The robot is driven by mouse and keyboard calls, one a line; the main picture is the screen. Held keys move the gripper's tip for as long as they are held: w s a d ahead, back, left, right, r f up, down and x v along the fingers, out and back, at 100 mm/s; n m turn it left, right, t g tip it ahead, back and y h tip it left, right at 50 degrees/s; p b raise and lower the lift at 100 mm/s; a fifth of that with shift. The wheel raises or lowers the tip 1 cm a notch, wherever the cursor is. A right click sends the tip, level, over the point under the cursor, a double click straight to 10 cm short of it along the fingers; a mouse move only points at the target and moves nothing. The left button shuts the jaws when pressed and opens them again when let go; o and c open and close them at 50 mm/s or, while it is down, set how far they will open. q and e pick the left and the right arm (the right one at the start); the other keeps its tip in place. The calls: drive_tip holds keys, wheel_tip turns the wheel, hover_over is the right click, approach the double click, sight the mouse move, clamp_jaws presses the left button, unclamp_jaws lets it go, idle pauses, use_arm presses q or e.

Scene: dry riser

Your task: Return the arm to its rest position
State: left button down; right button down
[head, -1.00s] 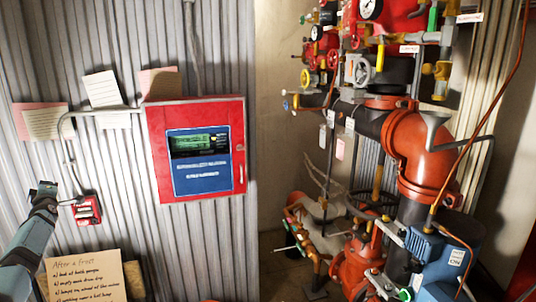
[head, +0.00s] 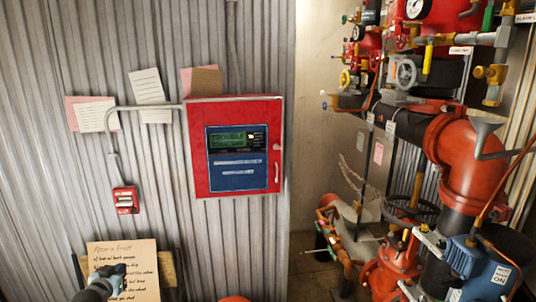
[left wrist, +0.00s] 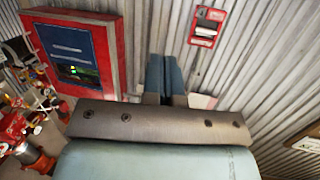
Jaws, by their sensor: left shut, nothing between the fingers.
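My left arm comes in at the bottom left of the head view, with its gripper end (head: 103,274) low in front of the handwritten "After a frost" card (head: 135,262). Only a small part of the arm shows there. In the left wrist view the gripper's two blue-grey fingers (left wrist: 166,72) are together, with nothing between them. They point toward the corrugated wall, between the red alarm panel (left wrist: 75,50) and the small red wall box (left wrist: 207,27). No contact with either shows. My right gripper is in neither view.
The red alarm panel (head: 235,148) with its lit screen and the small red wall box (head: 125,200) are on the corrugated wall. Paper notes (head: 149,88) hang above. Red riser pipes and valves (head: 470,160) crowd the right side. The wall below the panel is mostly clear.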

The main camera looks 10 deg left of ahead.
use_arm(q)
drive_tip(key=s+d+f+m+g+h, duration=0.25)
drive_tip(key=s+d+f, duration=0.25)
drive_tip(key=s+d, duration=0.4)
drive_tip(key=s+d+f+m+g+h, duration=0.1)
drive_tip(key=s+d+f+m, duration=0.35)
drive_tip(key=s+d, duration=0.4)
drive_tip(key=s+d+f+m+g+h, duration=0.2)
drive_tip(key=s+d, duration=0.9)
drive_tip(key=s, duration=0.5)
drive_tip(key=d+r+n+t, duration=0.15)
drive_tip(key=d+n, duration=0.35)
drive_tip(key=d, duration=0.9)
wheel_tip(320, 180, up, 7)
drive_tip(key=p, duration=0.7)
drive_tip(key=shift+a+p, duration=0.35)
drive_tip(key=shift+p, duration=0.05)
